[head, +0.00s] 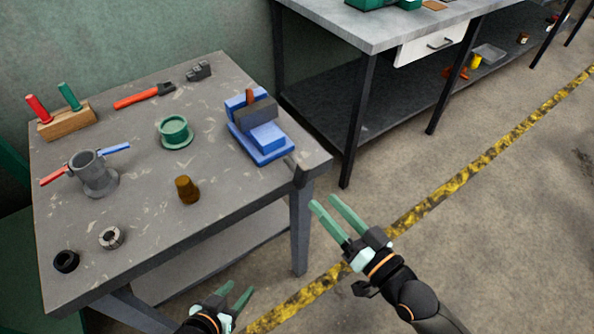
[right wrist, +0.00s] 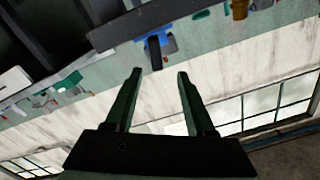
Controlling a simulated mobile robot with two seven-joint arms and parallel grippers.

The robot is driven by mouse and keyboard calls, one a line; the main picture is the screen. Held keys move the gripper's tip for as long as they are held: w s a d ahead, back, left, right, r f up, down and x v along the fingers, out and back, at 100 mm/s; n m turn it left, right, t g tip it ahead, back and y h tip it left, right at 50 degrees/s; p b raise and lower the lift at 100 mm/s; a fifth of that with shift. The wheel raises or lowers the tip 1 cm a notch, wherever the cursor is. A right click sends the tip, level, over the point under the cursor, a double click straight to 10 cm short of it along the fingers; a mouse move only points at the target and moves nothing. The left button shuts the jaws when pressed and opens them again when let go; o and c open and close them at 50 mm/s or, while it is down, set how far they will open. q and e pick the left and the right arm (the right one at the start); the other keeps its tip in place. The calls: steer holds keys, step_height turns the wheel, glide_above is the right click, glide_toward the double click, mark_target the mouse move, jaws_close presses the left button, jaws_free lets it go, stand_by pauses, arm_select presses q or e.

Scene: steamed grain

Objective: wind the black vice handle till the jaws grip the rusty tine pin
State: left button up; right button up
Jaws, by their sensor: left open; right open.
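The blue vice (head: 268,150) sits at the right corner of the grey table. The rusty tine pin (head: 249,97) stands upright at its jaws; I cannot tell whether they touch it. The black vice handle (head: 301,172) is at the vice's near right end, by the table edge. My right gripper (head: 324,202) is open and empty, off the table's edge, just below and right of the handle. In the right wrist view the handle (right wrist: 155,52) shows beyond and between the open fingers (right wrist: 160,73), apart from them. My left gripper (head: 237,288) is open and empty, low in front of the table.
The grey table (head: 140,135) also holds a green flanged ring (head: 174,132), a brown plug (head: 187,190), a grey pot with red and blue handles (head: 95,173), a red-handled tool (head: 145,95) and a wooden block (head: 66,120). A second bench (head: 375,30) stands behind. Floor right is clear.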

mark_target(293, 164)
steer(key=w+a+n, duration=0.1)
steer(key=w+a, duration=0.1)
steer(key=w, duration=0.1)
steer(key=w+a+b, duration=0.1)
steer(key=w+a, duration=0.2)
steer(key=w, duration=0.1)
steer(key=w+a+n, duration=0.1)
steer(key=w+a, duration=0.1)
steer(key=w, duration=0.1)
steer(key=shift+w+a+n, duration=0.15)
steer(key=shift+w+n, duration=0.15)
steer(key=shift+w, duration=0.1)
steer(key=shift+c, duration=0.3)
jaws_close()
